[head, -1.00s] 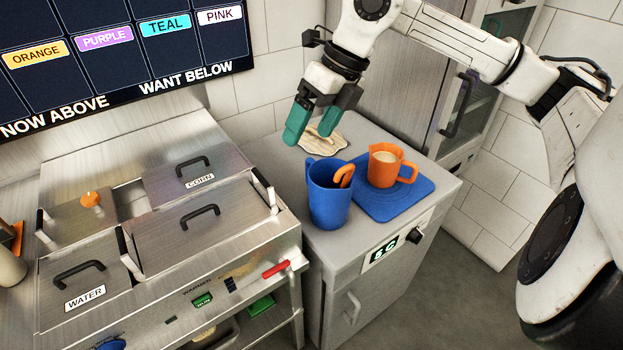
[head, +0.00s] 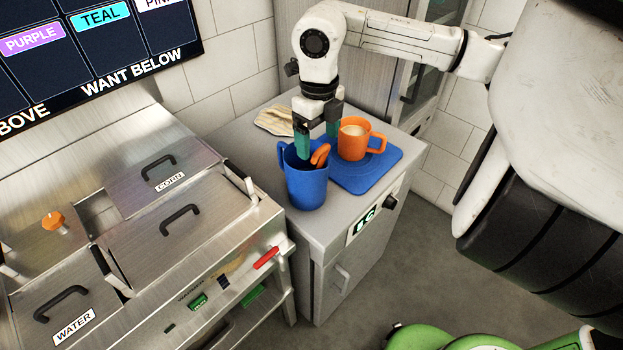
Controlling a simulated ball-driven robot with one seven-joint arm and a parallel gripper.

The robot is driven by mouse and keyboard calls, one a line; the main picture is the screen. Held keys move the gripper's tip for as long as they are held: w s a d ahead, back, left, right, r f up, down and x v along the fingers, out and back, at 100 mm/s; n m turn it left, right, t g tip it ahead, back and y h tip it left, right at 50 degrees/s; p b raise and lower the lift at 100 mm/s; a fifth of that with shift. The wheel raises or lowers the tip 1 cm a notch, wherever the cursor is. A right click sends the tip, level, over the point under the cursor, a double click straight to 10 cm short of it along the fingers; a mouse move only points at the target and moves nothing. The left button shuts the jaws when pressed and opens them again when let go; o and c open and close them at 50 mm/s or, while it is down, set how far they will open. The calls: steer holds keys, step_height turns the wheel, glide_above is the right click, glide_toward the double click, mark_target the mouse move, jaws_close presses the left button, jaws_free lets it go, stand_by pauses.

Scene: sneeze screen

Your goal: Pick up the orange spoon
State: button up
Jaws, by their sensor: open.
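The orange spoon (head: 320,155) stands in a blue pitcher (head: 307,188). Only its curved orange upper end shows above the rim; the rest is hidden inside. My gripper (head: 317,140) points down at the pitcher's back rim, its two green fingers apart. The left finger is just behind or over the rim, and the right finger is between the pitcher and an orange mug. The spoon's end appears just in front of and below the gap between the fingers. I cannot tell whether a finger touches the spoon or the pitcher.
The orange mug (head: 352,140) with pale contents stands on a blue mat (head: 375,175), close right of my gripper. A beige cloth-like piece (head: 273,120) lies behind. A steel counter with lidded wells (head: 150,215) is at left. Green rounded objects (head: 430,338) show at the bottom.

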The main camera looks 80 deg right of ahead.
steer(key=shift+f+p, duration=0.35)
steer(key=shift+f, duration=1.2)
steer(key=c, duration=1.4)
